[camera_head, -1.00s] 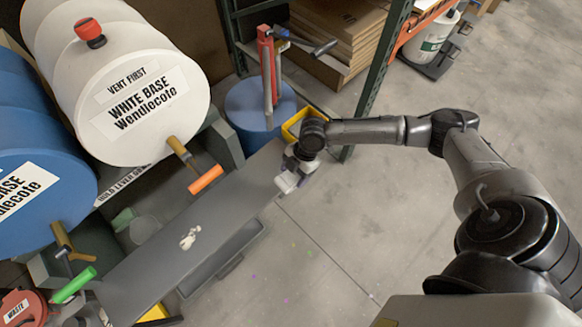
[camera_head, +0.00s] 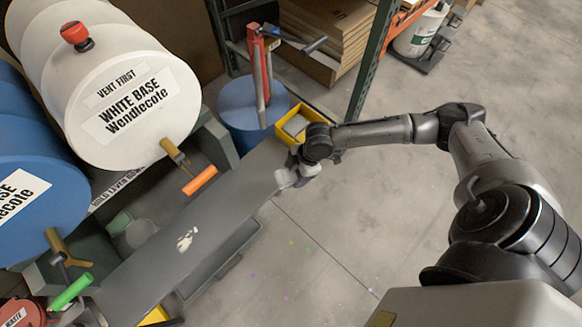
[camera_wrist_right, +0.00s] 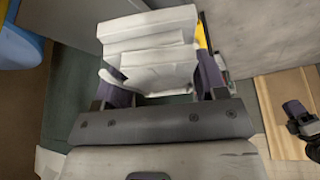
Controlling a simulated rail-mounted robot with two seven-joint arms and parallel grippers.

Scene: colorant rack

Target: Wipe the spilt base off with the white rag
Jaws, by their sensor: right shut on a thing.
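The spilt base is a small white splotch (camera_head: 186,239) on the grey shelf (camera_head: 215,215) below the drums in the head view. My right gripper (camera_head: 292,178) is at the shelf's far right end, up and to the right of the splotch and well apart from it. It is shut on the white rag (camera_head: 283,179). In the right wrist view the folded rag (camera_wrist_right: 150,50) sits between the purple-grey fingers of the gripper (camera_wrist_right: 163,97). Whether the rag touches the shelf cannot be told. My left gripper is not in view.
A white drum (camera_head: 110,90) and a blue drum (camera_head: 35,205) lie above the shelf. Their taps, with an orange handle (camera_head: 200,180) and a green handle (camera_head: 70,291), reach out near it. A yellow bin (camera_head: 300,125) stands behind the right gripper. Floor (camera_head: 330,240) is open at right.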

